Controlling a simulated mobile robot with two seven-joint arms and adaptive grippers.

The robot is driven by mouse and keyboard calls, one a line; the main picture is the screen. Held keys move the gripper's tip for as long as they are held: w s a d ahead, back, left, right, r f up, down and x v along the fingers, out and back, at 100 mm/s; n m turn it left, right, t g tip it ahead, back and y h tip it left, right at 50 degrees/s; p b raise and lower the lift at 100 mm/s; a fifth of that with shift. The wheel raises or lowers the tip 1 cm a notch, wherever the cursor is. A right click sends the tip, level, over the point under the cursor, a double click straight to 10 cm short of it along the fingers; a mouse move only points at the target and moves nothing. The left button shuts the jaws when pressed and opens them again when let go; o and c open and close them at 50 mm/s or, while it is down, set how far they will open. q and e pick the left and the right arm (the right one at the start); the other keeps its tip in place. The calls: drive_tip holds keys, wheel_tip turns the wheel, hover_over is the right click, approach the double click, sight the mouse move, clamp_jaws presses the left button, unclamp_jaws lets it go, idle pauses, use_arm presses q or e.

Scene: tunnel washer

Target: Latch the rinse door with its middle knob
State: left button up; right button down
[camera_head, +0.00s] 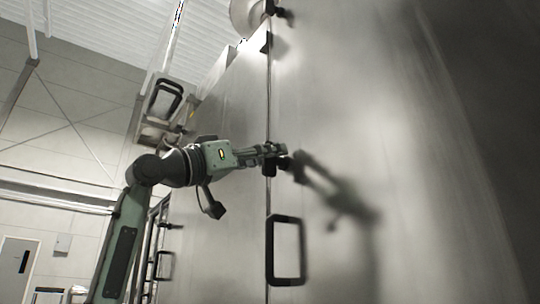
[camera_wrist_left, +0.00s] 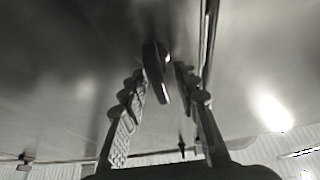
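The rinse door (camera_head: 400,150) is a large brushed steel panel, flush along its left-hand seam in the head view. Its middle knob (camera_head: 270,169) is dark and sits at the seam, partly hidden by my left gripper (camera_head: 278,150). In the left wrist view the dark elongated knob (camera_wrist_left: 157,72) stands between the fingertips of my left gripper (camera_wrist_left: 163,80). The fingers are apart on either side of it, with a visible gap on the right side. Contact on the left side is hard to tell. My right gripper is not in view.
A black loop handle (camera_head: 285,250) is on the door below the middle knob. An upper dark knob (camera_head: 283,13) sits near the top of the seam. Another steel panel (camera_head: 232,110) lies left of the seam. The room is open at the far left.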

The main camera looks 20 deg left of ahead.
use_arm(q)
clamp_jaws()
drive_tip(key=shift+m+g, duration=0.3)
drive_tip(key=shift+m, duration=0.5)
